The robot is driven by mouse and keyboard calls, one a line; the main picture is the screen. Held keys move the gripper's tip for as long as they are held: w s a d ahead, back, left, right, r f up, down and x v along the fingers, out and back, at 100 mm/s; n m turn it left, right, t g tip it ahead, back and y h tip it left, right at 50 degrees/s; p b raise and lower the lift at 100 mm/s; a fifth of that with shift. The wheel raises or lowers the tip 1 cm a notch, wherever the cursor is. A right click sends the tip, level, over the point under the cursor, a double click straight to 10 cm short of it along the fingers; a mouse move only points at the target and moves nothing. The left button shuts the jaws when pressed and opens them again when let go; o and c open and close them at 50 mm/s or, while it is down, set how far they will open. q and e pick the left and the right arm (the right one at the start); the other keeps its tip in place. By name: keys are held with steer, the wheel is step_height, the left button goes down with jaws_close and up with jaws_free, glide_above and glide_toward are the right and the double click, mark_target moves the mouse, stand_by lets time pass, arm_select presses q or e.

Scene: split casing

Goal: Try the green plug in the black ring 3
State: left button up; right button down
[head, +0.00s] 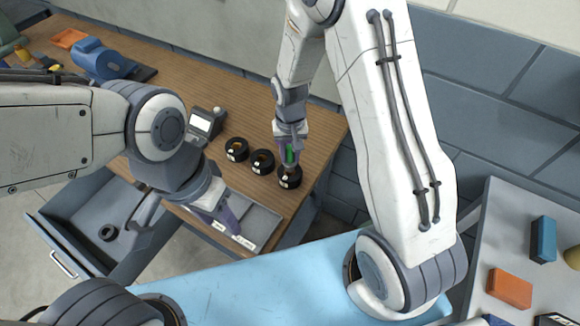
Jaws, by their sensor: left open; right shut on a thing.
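Three black rings stand in a slanting row on the wooden table: the left ring (237,149), the middle ring (262,161) and the right ring (289,178). Each has a small pale label, too small to read. My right gripper (289,158) is shut on the green plug (289,153), pointing down at the right ring. The plug's lower end is at the ring's opening; I cannot tell whether it is inside. My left gripper (230,218) is open and empty, low over the grey tray at the table's front edge.
The grey tray (262,222) has pale labels along its front. A small display device (204,122) stands left of the rings. A blue machine (98,58) is at the back left. A side table at right holds an orange block (510,288) and a blue block (543,239).

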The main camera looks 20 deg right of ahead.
mark_target(290, 149)
steer(key=shift+r+p, duration=1.7)
steer(key=shift+r, duration=0.35)
steer(key=shift+f, duration=0.1)
